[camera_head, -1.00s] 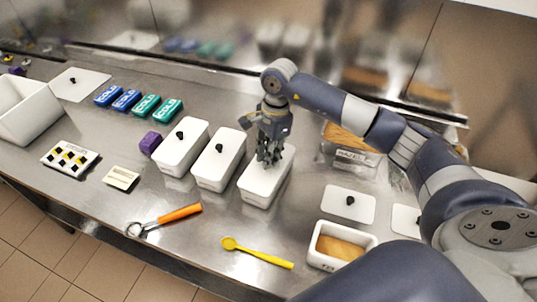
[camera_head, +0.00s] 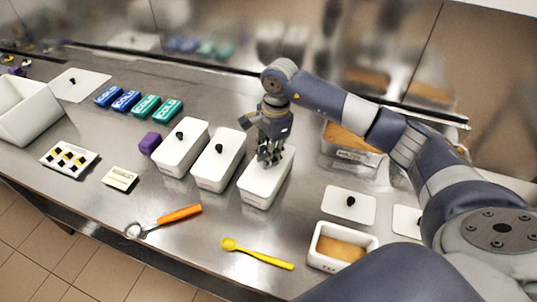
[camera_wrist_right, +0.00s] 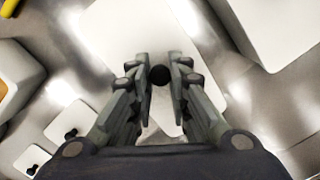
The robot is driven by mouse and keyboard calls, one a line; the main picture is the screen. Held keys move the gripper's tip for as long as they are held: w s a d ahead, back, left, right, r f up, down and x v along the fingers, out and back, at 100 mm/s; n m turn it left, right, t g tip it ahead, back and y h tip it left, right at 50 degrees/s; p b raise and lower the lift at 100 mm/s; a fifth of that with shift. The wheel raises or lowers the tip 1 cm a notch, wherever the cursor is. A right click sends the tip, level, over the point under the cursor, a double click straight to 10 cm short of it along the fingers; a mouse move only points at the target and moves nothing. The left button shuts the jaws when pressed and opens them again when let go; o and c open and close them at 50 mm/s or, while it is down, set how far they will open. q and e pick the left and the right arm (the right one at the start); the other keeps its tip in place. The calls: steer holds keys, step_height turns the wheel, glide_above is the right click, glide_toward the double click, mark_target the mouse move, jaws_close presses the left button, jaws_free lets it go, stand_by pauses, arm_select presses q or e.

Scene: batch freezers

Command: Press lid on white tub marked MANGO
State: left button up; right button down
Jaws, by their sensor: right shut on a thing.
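A white tub with a white lid on top (camera_head: 265,187) stands at the right end of a row of three lidded tubs. No MANGO marking is readable on it. My right gripper (camera_head: 268,161) points down over this lid, its fingers shut on the lid's black knob. In the right wrist view the dark knob (camera_wrist_right: 160,75) sits between the two fingertips, with the white lid (camera_wrist_right: 165,30) below. The lid lies on the tub, but whether its rim is fully seated cannot be told. My left gripper is not in view.
Two lidded tubs (camera_head: 182,150) (camera_head: 218,163) stand just left. An open tub with orange filling (camera_head: 340,246) and a loose lid (camera_head: 349,205) are to the right. A yellow spoon (camera_head: 258,254) and an orange-handled tool (camera_head: 179,214) lie in front. Cold packs (camera_head: 145,107) lie at back left.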

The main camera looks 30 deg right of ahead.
steer(key=shift+f+b, duration=0.2)
steer(key=shift+b, duration=0.5)
stand_by(0.8)
stand_by(0.3)
steer(key=c, duration=0.9)
jaws_free()
steer(key=shift+c, duration=0.2)
steer(key=shift+r+p, duration=1.7)
steer(key=shift+r, duration=1.8)
jaws_close()
